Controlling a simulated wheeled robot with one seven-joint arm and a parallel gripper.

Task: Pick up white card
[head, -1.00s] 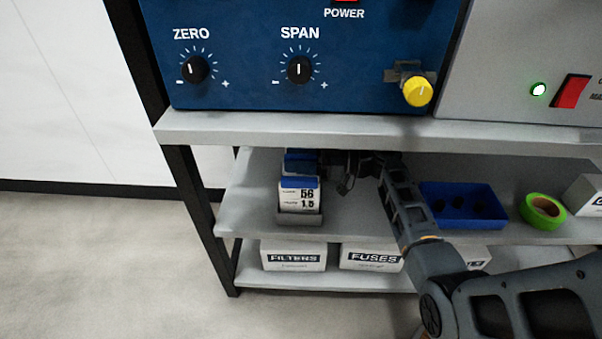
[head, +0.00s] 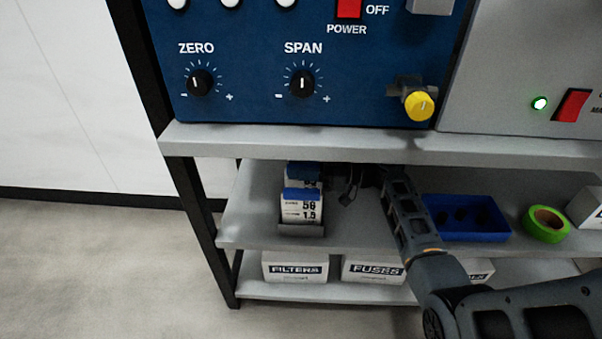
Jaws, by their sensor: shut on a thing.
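White cards with blue top bands stand in a grey holder (head: 302,230) on the middle shelf, at the left. The front white card (head: 301,211) shows "56" and "1.5". Behind it, another white card (head: 302,182) shows its blue top and part of its white face, higher than the front one. My gripper (head: 338,184) is just right of the rear card, under the upper shelf's edge, shut on that card. Its fingertips are dark and small, and the contact is partly hidden.
A blue bin (head: 467,232) and a green tape roll (head: 546,223) are to the right on the same shelf. The upper shelf edge (head: 360,143) lies close above my gripper. The FILTERS box (head: 295,267) and FUSES box (head: 373,269) are below.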

